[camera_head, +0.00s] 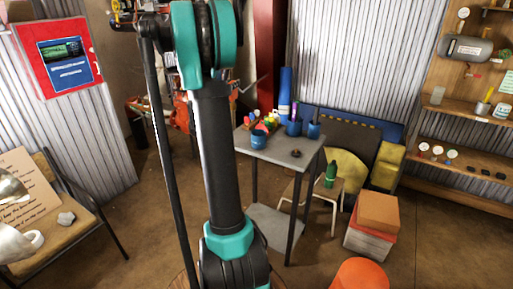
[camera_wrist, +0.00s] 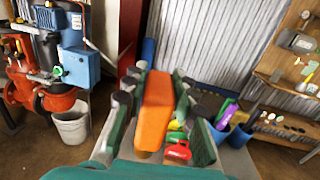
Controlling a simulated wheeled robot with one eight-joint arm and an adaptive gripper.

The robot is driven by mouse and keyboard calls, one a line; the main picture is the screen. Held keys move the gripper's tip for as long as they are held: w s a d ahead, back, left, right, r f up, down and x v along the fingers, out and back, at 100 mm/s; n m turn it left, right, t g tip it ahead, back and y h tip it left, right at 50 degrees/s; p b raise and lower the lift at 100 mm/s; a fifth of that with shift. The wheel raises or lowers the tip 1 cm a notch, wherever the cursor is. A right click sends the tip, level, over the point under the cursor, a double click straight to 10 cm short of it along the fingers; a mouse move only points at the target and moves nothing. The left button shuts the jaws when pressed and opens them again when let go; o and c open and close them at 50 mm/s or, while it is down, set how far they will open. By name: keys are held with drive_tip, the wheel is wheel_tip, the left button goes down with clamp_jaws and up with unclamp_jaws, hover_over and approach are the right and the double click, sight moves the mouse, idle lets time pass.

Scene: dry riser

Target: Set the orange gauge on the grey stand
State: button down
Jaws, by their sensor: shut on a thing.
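The orange gauge (camera_wrist: 154,110) is a long orange block in the wrist view. My gripper (camera_wrist: 160,82) is shut on it, with a dark green and black finger on either side. In the head view my arm hides the gripper and the gauge. The grey stand (camera_head: 293,158) is a small grey-topped table with dark legs and a lower shelf, right of my arm. Its top also shows at the lower right of the wrist view (camera_wrist: 237,161), beyond the gripper. The gap between gauge and top cannot be judged.
The front right of the top is clear.

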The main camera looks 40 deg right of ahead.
drive_tip(key=s+d+r+m+g+h, duration=0.1)
drive_tip(key=s+d+r+m+g, duration=0.1)
drive_tip(key=s+d, duration=0.2)
wheel_tip(320, 180, down, 20)
drive_tip(key=shift+r, duration=0.25)
drive_tip(key=shift+s+f, duration=0.1)
idle(0.3)
drive_tip(key=c, duration=1.2)
unclamp_jaws()
